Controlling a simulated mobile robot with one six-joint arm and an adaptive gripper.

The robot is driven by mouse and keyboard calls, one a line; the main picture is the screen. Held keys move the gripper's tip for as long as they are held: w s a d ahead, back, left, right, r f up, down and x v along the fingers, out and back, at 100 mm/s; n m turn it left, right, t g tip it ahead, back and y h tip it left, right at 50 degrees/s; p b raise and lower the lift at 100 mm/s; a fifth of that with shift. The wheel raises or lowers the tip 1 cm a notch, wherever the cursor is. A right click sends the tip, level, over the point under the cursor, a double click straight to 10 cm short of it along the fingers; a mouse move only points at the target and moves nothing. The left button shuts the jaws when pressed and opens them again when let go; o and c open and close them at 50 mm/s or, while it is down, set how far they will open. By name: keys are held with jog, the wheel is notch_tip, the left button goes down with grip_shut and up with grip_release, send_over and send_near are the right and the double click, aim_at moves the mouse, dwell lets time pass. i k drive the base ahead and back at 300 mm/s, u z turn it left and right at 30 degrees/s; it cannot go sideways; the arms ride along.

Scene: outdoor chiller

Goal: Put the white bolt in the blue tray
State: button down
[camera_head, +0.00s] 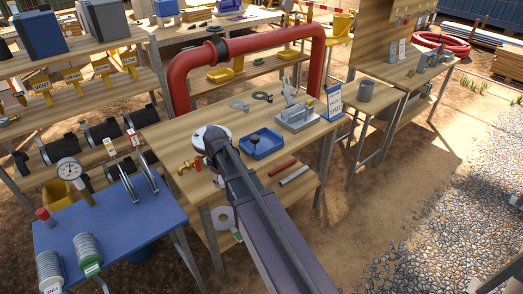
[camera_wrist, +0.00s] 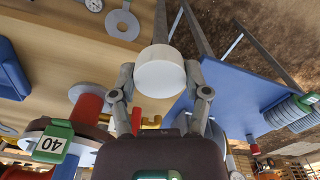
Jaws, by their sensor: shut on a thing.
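My gripper (camera_wrist: 161,80) has its two fingers on either side of a white, round-headed piece, which I take to be the white bolt (camera_wrist: 160,70). It is shut on it; the shank is not clear. In the head view, my gripper (camera_head: 214,143) is over the left part of the wooden table, with a pale round shape at its tip. The blue tray (camera_head: 274,150) lies on that table, just right of my gripper, with a small dark thing in it. Part of the tray shows at the left edge of the wrist view (camera_wrist: 10,72).
A red pipe (camera_head: 262,42) arches over the table's back. A grey holder (camera_head: 297,117) with tools and a sign (camera_head: 334,101) stand right of the tray. A brass-and-red valve (camera_head: 190,165) lies to the left. A blue table (camera_head: 120,215) with a gauge (camera_head: 70,170) stands at the front left.

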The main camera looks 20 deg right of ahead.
aim_at(268, 143)
jog(key=z, duration=2.2)
jog(key=i, duration=0.9)
jog(key=u, duration=0.15)
